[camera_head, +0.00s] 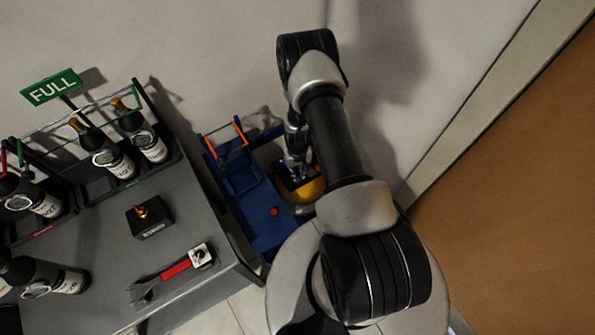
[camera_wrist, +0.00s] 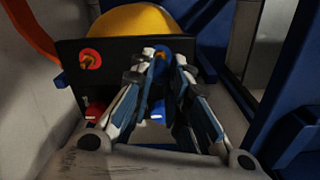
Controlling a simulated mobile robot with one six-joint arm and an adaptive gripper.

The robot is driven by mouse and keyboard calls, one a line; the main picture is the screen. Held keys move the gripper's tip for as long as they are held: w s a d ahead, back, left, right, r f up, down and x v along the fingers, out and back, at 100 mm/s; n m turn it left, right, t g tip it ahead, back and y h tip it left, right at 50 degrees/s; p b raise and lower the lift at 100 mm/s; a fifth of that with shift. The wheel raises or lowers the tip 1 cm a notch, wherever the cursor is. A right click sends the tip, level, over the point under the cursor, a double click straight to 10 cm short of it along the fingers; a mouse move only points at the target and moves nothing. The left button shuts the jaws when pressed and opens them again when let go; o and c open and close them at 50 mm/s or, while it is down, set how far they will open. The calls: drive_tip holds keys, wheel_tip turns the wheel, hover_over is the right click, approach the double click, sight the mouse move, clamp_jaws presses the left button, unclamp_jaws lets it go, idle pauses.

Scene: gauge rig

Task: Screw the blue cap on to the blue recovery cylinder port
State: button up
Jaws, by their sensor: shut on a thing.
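In the wrist view, my gripper (camera_wrist: 165,60) is at the black panel (camera_wrist: 120,75) below the yellow cylinder (camera_wrist: 135,22). Its fingertips are on either side of the blue-ringed port (camera_wrist: 161,48) at the panel's right. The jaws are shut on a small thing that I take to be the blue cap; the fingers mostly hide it. I cannot tell whether it touches the port or sits on its thread. In the head view, the yellow cylinder (camera_head: 308,190) shows partly behind my arm, and the fingertips are too small to read.
A red-ringed port (camera_wrist: 90,60) with a brass fitting is left of the gripper. Red (camera_wrist: 95,110) and blue (camera_wrist: 156,113) parts show lower down. A blue frame (camera_head: 255,205) stands beside the grey bench (camera_head: 205,230), which holds bottles, a red-handled tool (camera_head: 177,269) and a black block (camera_head: 149,217).

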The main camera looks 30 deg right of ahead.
drive_tip(key=shift+f, duration=0.25)
drive_tip(key=shift+f+b, duration=1)
drive_tip(key=shift+b, duration=0.1)
drive_tip(key=shift+f, duration=0.1)
idle(0.8)
idle(0.3)
drive_tip(key=m+b, duration=0.1)
drive_tip(key=m, duration=0.4)
drive_tip(key=shift+m, duration=0.4)
drive_tip(key=m+b, duration=0.1)
drive_tip(key=m, duration=0.3)
drive_tip(key=shift+m, duration=0.3)
